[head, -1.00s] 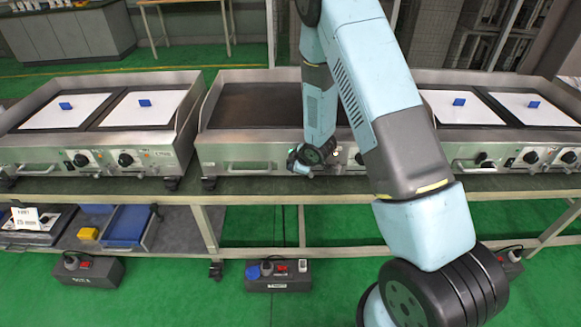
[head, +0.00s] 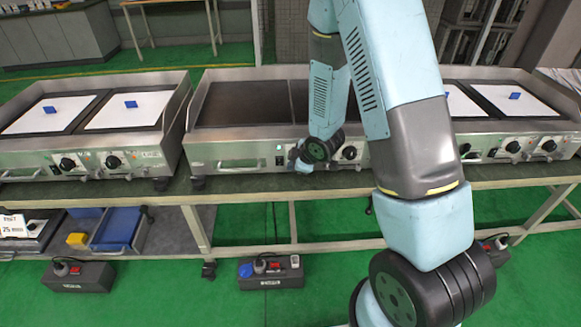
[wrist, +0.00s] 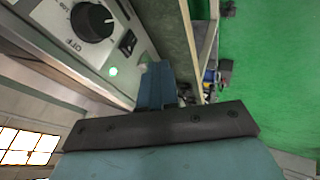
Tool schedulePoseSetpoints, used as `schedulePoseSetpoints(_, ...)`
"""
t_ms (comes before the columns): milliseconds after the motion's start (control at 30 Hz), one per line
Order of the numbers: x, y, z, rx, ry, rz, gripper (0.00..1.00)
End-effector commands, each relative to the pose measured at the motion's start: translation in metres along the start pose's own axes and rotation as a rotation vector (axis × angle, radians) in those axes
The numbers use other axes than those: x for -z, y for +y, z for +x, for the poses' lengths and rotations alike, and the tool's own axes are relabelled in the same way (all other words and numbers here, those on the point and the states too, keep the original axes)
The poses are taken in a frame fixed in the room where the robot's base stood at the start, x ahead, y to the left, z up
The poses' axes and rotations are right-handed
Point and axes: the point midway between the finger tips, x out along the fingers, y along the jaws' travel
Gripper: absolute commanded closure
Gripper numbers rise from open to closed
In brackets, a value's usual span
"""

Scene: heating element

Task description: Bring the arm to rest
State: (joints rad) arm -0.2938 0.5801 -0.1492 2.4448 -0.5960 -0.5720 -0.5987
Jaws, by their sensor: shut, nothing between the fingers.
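My arm, pale blue and dark grey, rises in the head view from the lower right and bends down at the top towards the middle griddle. My gripper (head: 300,160) is in front of the middle griddle's (head: 235,150) front panel, by its knobs, and is partly hidden behind the dark wrist joint. In the wrist view the two blue fingers (wrist: 155,85) are together with nothing between them. Beside them are a black knob (wrist: 92,20) marked OFF, a black switch (wrist: 127,41) and a lit green lamp (wrist: 113,71). I cannot tell whether the fingers touch the panel.
The left griddle (head: 150,155) and the right griddle (head: 535,128) carry white sheets with small blue blocks. The middle griddle's visible top is bare. A lower shelf holds a blue tray (head: 118,230) and a yellow block (head: 77,240). Power boxes (head: 270,273) stand on the green floor.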

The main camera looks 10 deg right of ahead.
Motion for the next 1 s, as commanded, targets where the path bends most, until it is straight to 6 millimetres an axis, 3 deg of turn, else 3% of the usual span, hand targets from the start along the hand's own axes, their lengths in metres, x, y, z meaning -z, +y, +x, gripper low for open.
schedulePoseSetpoints(667, 0.0, 0.004, -0.007, -0.007, -0.008, 0.011, 1.0)
schedulePoseSetpoints(767, 0.0, 0.015, -0.02, -0.025, -0.027, 0.041, 1.0)
schedulePoseSetpoints(1000, 0.0, 0.053, -0.077, -0.093, -0.107, 0.18, 1.0)
